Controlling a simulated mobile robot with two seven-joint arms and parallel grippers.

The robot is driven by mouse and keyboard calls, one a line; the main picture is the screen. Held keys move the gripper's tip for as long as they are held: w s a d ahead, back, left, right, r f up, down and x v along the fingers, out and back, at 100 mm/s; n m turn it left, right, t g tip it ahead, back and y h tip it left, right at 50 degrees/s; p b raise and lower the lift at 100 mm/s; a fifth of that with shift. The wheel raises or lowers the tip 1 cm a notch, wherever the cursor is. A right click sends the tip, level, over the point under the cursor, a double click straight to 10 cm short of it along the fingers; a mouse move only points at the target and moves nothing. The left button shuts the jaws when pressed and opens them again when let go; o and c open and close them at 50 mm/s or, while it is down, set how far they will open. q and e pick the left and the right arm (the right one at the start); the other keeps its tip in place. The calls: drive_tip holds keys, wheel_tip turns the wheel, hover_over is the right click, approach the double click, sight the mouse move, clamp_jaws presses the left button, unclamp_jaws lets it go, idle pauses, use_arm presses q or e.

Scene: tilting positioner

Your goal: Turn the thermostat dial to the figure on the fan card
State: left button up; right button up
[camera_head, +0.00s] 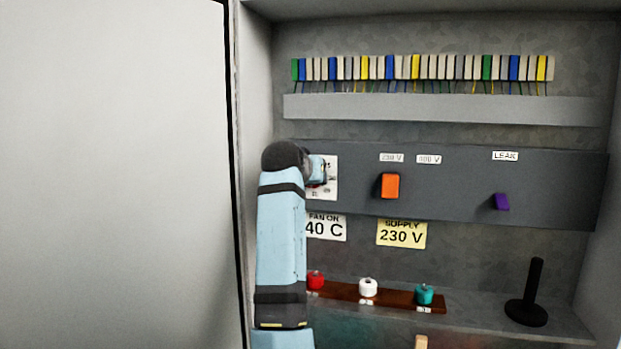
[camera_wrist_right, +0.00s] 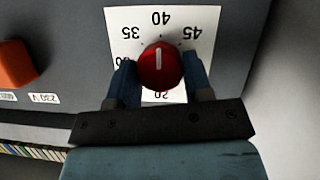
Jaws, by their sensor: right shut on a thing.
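The thermostat dial is a red round knob (camera_wrist_right: 160,68) with a white line, on a white scale plate (camera_wrist_right: 120,20). In the right wrist view the line points up at the 40, between 35 and 45. My right gripper (camera_wrist_right: 161,76) is shut on the knob, one finger on each side. In the head view my right arm and gripper (camera_head: 317,170) cover most of the dial and part of the plate (camera_head: 332,178). The fan card (camera_head: 326,228) below reads FAN ON 40 C, its left edge hidden by my arm. My left gripper is not in view.
An orange switch (camera_head: 390,186) and a purple knob (camera_head: 502,202) are on the same grey panel. A yellow supply card (camera_head: 401,234) reads 230 V. Red, white and teal knobbed pieces stand on a brown strip (camera_head: 390,297) below. A black post (camera_head: 536,290) stands at right.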

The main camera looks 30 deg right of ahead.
drive_tip(key=shift+f, duration=0.15)
drive_tip(key=o, duration=0.9)
drive_tip(key=shift+s+a, duration=0.1)
drive_tip(key=b+v, duration=0.2)
drive_tip(key=v, duration=1.2)
